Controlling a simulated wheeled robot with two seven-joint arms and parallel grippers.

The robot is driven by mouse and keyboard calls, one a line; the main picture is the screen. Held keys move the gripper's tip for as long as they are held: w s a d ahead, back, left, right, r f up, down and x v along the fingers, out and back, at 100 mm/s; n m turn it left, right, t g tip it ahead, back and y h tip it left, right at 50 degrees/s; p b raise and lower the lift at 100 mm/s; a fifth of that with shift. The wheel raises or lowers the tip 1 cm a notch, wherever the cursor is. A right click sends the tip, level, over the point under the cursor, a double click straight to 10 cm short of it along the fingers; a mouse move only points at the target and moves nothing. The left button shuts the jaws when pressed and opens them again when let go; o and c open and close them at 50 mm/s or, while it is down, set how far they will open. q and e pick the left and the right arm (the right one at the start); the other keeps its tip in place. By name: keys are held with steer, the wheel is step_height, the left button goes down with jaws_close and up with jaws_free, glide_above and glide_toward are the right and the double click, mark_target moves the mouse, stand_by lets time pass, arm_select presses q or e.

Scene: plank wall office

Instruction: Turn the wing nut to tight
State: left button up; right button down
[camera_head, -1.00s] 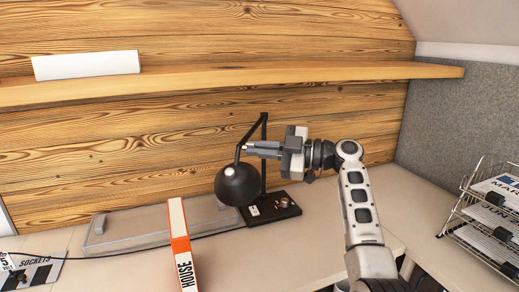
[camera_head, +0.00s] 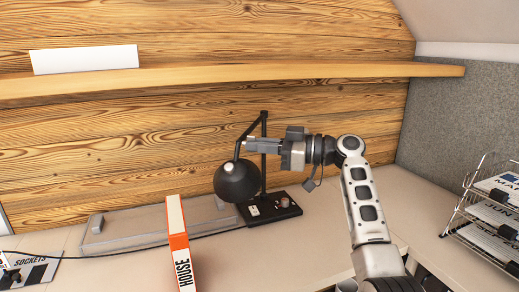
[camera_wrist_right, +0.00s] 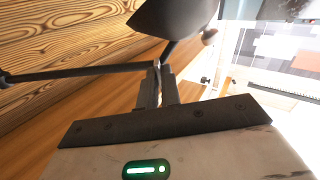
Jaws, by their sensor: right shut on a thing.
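A black desk lamp (camera_head: 238,183) with a round shade stands on the desk, its arm bent at a joint beside my right gripper (camera_head: 249,145). The right gripper reaches in from the right with its fingers at that joint. In the right wrist view, the fingers (camera_wrist_right: 160,78) are close together, shut on the wing nut at the lamp joint. The nut itself is hidden between the fingertips. The dark lamp shade (camera_wrist_right: 175,14) and a thin lamp rod (camera_wrist_right: 85,72) show beside them. My left gripper is not in view.
The lamp's black base (camera_head: 270,209) stands on the desk. An orange and white book (camera_head: 179,240) stands in front of a long grey case (camera_head: 130,228). A wooden shelf (camera_head: 300,74) runs above.

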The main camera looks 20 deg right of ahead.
steer(key=m, duration=0.4)
steer(key=shift+m, duration=0.4)
steer(key=m+p, duration=0.1)
steer(key=m, duration=0.1)
steer(key=shift+r+m, duration=0.1)
steer(key=shift+m, duration=0.2)
steer(key=m+p, duration=0.3)
steer(key=m, duration=0.2)
steer(key=shift+r+m, duration=0.1)
steer(key=shift+m, duration=0.2)
steer(key=m+p, duration=0.3)
steer(key=shift+m, duration=0.3)
steer(key=m+p, duration=0.3)
steer(key=m, duration=0.1)
steer(key=shift+m+p, duration=0.4)
steer(key=shift+m, duration=1.3)
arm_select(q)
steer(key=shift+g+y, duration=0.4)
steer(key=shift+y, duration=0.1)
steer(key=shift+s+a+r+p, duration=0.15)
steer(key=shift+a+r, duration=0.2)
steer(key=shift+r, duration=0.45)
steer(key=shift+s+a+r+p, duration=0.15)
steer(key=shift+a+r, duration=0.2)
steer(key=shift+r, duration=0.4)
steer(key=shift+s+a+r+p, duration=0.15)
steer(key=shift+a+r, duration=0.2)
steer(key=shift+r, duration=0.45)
arm_select(e)
steer(key=shift+m, duration=0.8)
